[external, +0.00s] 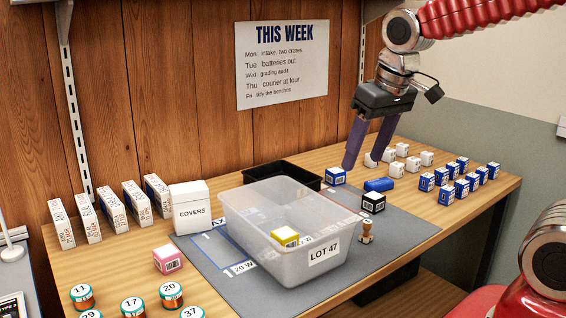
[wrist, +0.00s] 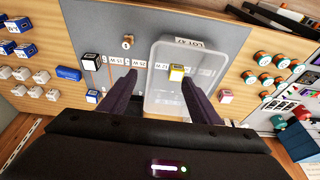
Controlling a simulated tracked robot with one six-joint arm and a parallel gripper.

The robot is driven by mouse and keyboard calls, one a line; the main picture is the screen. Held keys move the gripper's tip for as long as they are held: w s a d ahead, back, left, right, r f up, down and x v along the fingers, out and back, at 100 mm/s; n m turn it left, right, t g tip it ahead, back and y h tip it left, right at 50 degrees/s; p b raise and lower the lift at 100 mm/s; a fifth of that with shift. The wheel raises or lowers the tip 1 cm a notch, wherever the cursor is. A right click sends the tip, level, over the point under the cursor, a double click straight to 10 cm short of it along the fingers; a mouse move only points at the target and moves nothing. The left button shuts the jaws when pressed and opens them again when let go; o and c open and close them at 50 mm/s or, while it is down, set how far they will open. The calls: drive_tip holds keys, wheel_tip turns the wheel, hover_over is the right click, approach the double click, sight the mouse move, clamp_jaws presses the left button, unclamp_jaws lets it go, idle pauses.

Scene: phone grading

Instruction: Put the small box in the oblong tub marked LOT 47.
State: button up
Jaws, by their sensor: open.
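The oblong tub marked LOT 47 (external: 318,272) is clear plastic and stands on the grey mat; it also shows in the wrist view (wrist: 158,112). A small yellow box (external: 285,236) appears inside it, near the front wall, and shows in the wrist view (wrist: 176,72). Other small boxes stand outside: a black one (external: 373,202), a blue one (external: 335,177) and a pink one (external: 168,259). Which one the task means I cannot tell. My gripper (external: 364,160) is open and empty, raised above the bench near the blue box; its fingers also show in the wrist view (wrist: 160,78).
A black tray (external: 262,170) stands behind the tub. A wooden stamp (external: 366,232) stands right of the tub, with a flat blue block (external: 379,184) behind. A COVERS box (external: 190,207) stands left. Rows of white and blue boxes fill the right; round jars stand front left.

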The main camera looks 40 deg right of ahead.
drive_tip(key=s+d+r+t, duration=0.1)
drive_tip(key=s+d, duration=0.3)
drive_tip(key=s, duration=0.7)
drive_tip(key=shift+s+r+t, duration=0.3)
drive_tip(key=shift+r+t, duration=0.1)
drive_tip(key=shift+t, duration=0.1)
